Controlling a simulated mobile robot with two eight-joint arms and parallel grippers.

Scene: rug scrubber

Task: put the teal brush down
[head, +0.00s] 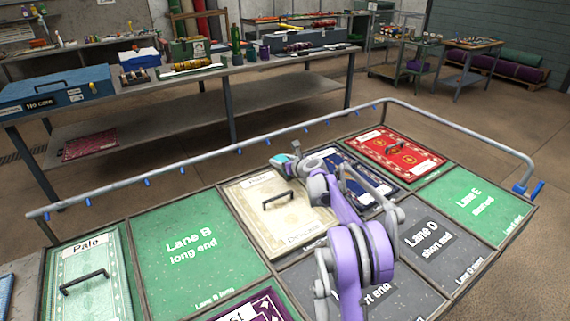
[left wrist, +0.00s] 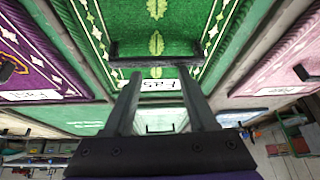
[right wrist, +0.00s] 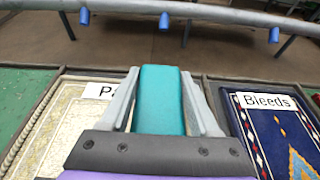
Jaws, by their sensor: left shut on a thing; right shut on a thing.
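The teal brush (right wrist: 162,100) is a plain teal block between the two grey fingers of my right gripper (right wrist: 163,95), which is shut on it. In the head view the brush (head: 281,161) is small, just beyond the right gripper, above the far edge of the cream rug panel (head: 245,205). The brush's underside is hidden, so I cannot tell whether it touches anything. My left gripper (left wrist: 160,78) shows only in the left wrist view. It is shut on the black handle (left wrist: 155,49) of a green patterned rug panel (left wrist: 160,20).
A blue rug labelled Bleeds (right wrist: 275,130) lies right of the brush. A red rug panel (head: 395,150) and green Lane B (head: 195,245) lie on the gridded table. A grey rail (head: 200,165) with blue hooks runs along the far side. A cluttered workbench (head: 180,80) stands behind.

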